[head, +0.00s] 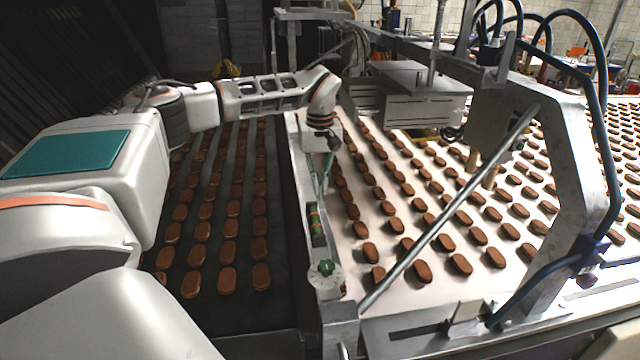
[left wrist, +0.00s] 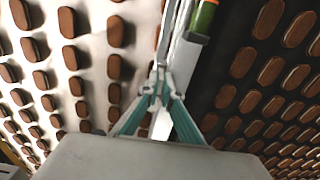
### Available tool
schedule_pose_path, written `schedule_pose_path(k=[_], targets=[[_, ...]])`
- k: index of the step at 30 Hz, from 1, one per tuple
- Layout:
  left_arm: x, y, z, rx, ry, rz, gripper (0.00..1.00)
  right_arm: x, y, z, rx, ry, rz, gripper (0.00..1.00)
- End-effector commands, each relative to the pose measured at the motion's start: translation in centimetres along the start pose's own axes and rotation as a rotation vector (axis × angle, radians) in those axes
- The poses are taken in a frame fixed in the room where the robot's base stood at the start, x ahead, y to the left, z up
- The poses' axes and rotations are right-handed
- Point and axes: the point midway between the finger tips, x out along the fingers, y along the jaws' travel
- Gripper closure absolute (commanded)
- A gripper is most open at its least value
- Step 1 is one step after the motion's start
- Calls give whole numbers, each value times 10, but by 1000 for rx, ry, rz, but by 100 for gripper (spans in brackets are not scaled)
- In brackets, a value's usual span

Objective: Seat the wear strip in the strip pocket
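My left gripper (head: 326,182) points down over the metal rail (head: 303,185) between the two conveyors in the head view. In the left wrist view its teal fingers (left wrist: 160,78) lean together and their tips are close to each other. A thin pale edge runs up from the tips, but I cannot tell whether it is a held strip or part of the rail. I cannot clearly make out the wear strip or the strip pocket. My right gripper is not in view.
Rows of brown biscuits cover the dark belt (head: 285,290) and the pale belt (head: 345,258). A slanted metal bar (head: 450,210) and a frame (head: 565,150) stand on the right.

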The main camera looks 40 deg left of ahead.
Motion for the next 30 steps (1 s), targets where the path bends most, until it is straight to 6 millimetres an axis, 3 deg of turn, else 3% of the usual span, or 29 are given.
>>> schedule_pose_path(k=[1,3,16,20,30], targets=[[1,0,0,0,0,0,90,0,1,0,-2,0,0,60],[1,0,0,0,0,0,78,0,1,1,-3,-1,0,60],[-7,0,0,1,1,1,78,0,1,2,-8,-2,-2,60],[-26,1,0,0,3,3,78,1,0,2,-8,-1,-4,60],[-94,1,0,0,2,2,78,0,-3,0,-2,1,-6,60]])
